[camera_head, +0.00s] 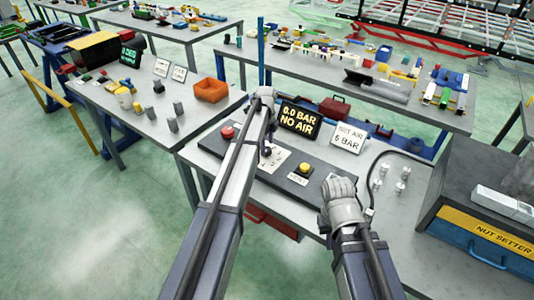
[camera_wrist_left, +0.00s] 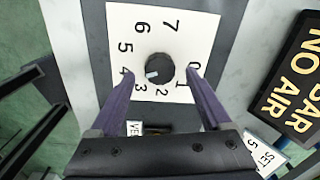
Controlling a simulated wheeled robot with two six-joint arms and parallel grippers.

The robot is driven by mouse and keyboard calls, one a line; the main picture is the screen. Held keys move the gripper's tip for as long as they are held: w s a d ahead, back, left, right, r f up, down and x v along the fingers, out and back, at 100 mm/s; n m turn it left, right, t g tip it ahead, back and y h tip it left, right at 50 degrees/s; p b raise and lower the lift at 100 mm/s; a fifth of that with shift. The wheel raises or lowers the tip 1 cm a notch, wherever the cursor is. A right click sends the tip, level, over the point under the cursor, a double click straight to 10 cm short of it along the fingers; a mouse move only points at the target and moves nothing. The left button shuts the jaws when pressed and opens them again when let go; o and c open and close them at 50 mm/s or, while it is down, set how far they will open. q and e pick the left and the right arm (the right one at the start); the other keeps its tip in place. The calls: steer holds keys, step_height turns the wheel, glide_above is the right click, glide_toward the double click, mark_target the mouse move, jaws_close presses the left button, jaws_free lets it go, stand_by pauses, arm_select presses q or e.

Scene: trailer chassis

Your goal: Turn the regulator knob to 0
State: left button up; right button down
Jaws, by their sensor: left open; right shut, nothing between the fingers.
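The regulator knob (camera_wrist_left: 158,68) is round and black, on a white dial plate (camera_wrist_left: 205,30) numbered 0 to 7. Its pale mark points to the lower left in the left wrist view, on the side of 3 and 4; the exact reading is unclear. My left gripper (camera_wrist_left: 159,75) is open, one finger on each side of the knob, with visible gaps. In the head view my left gripper (camera_head: 267,150) hangs over the control panel (camera_head: 245,156), and its arm hides the knob. My right gripper (camera_head: 341,190) is shut and empty at the panel's right end.
A display (camera_head: 299,119) reads 0.0 BAR NO AIR. A set-air sign (camera_head: 347,137) stands beside it. A red button (camera_head: 227,132) and a yellow button (camera_head: 305,168) rise from the panel. A black hose (camera_head: 400,154) and fittings (camera_head: 402,180) lie to the right, near the nut setter box (camera_head: 470,185).

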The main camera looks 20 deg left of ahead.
arm_select(q)
steer(key=shift+f+b, duration=0.45)
steer(key=shift+f, duration=0.45)
arm_select(e)
steer(key=shift+f, duration=0.85)
arm_select(q)
steer(key=shift+c, duration=0.3)
jaws_close()
